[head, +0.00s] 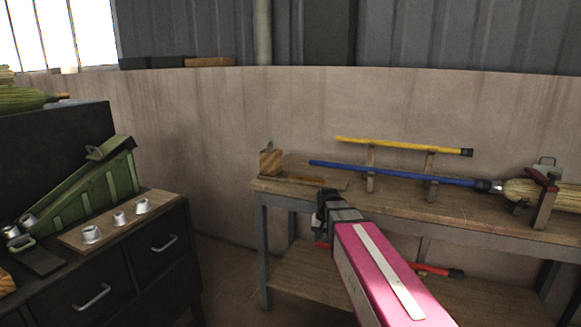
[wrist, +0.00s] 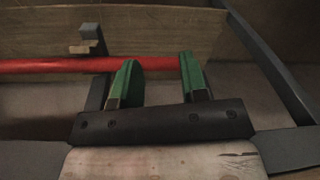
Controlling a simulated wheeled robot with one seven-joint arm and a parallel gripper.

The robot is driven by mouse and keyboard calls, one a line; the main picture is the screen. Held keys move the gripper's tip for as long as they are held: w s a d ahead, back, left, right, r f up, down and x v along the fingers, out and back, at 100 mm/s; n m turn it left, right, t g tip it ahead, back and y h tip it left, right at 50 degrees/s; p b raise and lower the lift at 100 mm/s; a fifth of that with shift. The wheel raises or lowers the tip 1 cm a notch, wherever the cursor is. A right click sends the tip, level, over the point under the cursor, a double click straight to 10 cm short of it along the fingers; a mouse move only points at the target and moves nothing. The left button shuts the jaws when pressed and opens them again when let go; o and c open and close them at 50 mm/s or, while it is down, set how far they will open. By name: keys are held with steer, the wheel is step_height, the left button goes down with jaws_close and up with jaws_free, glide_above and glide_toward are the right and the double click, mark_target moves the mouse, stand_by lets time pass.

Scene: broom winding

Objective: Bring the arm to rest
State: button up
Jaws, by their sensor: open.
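My gripper (head: 324,214) is at the end of my arm, in front of the bench's left part in the head view. In the wrist view its two green fingers (wrist: 157,78) stand apart, with nothing clasped between them. A red pole (wrist: 55,66) runs across the wrist view beyond the fingers; whether it touches them I cannot tell. In the head view the red pole (head: 437,270) shows below the bench top, partly hidden by my arm.
A wooden bench (head: 480,222) carries a blue pole (head: 390,173) with a broom head (head: 528,190) and a yellow pole (head: 400,145) on uprights. A dark cabinet (head: 130,275) stands left, bearing a green sloped device (head: 92,195) and a board with metal cups (head: 120,218). Floor shows between them.

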steer(key=s+d+f, duration=0.3)
steer(key=s+f, duration=0.2)
steer(key=s, duration=0.2)
steer(key=s+d+f+n, duration=0.1)
steer(key=s+d+f, duration=0.2)
steer(key=s+f, duration=0.2)
steer(key=shift+s+d+f+n+h, duration=0.3)
steer(key=shift+s, duration=0.8)
steer(key=shift+d, duration=0.1)
